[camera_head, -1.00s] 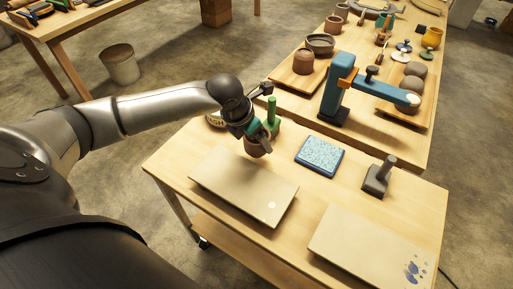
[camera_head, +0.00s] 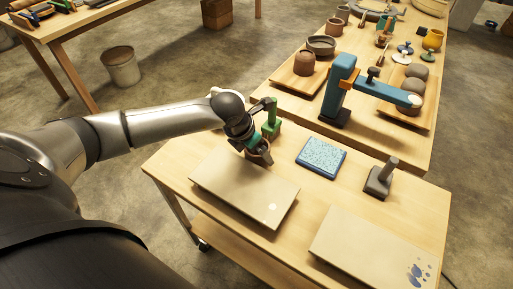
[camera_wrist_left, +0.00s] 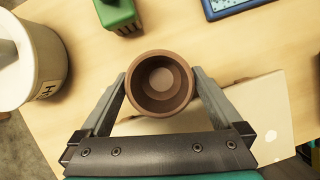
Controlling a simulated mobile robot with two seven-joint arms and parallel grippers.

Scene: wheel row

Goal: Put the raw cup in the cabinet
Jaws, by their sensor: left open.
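A brown cup (camera_head: 262,147) stands on the near table, seen from above in the left wrist view (camera_wrist_left: 162,84) with its inside empty. My left gripper (camera_head: 260,155) is open, with one finger on either side of the cup; it also shows in the left wrist view (camera_wrist_left: 161,80). The fingers are close to the cup's wall, and I cannot tell whether they touch it. In the head view the gripper hides part of the cup. I cannot make out a cabinet in these views. My right gripper is not in view.
Two beige slabs (camera_head: 235,190) (camera_head: 372,246) lie on the near table. A green block (camera_head: 272,128), a blue tray (camera_head: 321,157) and a dark stamp-like tool (camera_head: 380,178) stand around. A white container (camera_wrist_left: 30,60) is left of the cup. A blue press (camera_head: 340,90) stands behind.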

